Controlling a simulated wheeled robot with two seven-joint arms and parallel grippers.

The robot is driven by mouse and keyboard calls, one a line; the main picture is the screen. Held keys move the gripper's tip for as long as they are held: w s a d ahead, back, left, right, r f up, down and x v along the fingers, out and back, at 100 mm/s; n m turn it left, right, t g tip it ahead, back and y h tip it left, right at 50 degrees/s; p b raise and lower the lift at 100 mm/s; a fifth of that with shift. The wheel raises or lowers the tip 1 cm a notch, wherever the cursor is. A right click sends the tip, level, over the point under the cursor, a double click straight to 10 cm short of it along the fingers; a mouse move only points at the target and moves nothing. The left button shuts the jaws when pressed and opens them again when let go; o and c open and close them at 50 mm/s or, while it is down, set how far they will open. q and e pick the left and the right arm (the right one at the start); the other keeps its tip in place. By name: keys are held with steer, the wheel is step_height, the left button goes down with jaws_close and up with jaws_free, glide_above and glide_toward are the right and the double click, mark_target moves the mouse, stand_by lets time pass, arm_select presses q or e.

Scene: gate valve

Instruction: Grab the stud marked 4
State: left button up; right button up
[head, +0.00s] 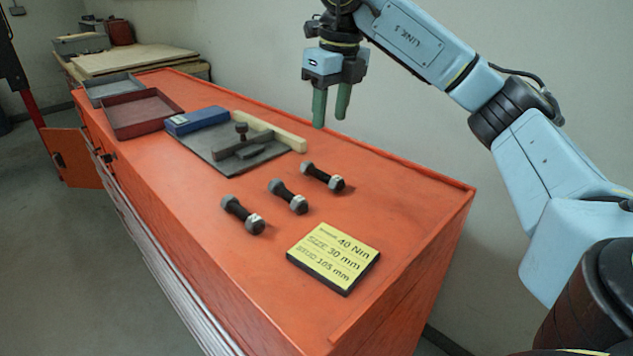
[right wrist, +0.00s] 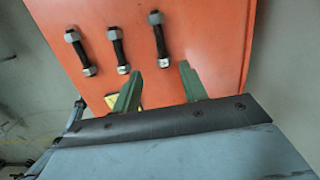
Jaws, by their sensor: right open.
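Three dark studs with grey nuts at their ends lie in a row on the orange bench top: a near-left stud (head: 243,214), a middle stud (head: 288,196) and a far-right stud (head: 322,176). No number is legible on any of them, so I cannot tell which is marked 4. The three also show in the right wrist view, as a left stud (right wrist: 81,52), a middle stud (right wrist: 117,48) and a right stud (right wrist: 158,39). My right gripper (head: 330,119) is open and empty, its green fingers pointing down above the bench, apart from the studs. My left gripper is out of view.
A yellow card (head: 334,257) reading 40 Nm, 30 mm and 105 mm lies in front of the studs. Behind them are a grey plate (head: 208,158) with dark parts, a blue box (head: 197,120) and a red tray (head: 142,112).

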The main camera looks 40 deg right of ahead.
steer(key=b, duration=0.2)
glide_above(322, 172)
steer(key=s, duration=0.1)
steer(key=f, duration=0.7)
steer(key=shift+s+d, duration=0.15)
steer(key=shift+d, duration=0.15)
steer(key=shift+w+a+f+b, duration=0.1)
steer(key=shift+w+f+b, duration=0.15)
steer(key=shift+f, duration=0.75)
steer(key=shift+w+a+f+b, duration=0.15)
steer(key=shift+f+b, duration=0.15)
steer(key=shift+f, duration=0.75)
steer(key=shift+w+f+b, duration=0.2)
steer(key=shift+f+b, duration=0.1)
steer(key=shift+f, duration=0.7)
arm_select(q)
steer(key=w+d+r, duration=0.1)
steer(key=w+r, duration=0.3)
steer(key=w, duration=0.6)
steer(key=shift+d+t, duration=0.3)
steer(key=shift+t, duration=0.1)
arm_select(e)
steer(key=shift+r, duration=0.1)
jaws_close()
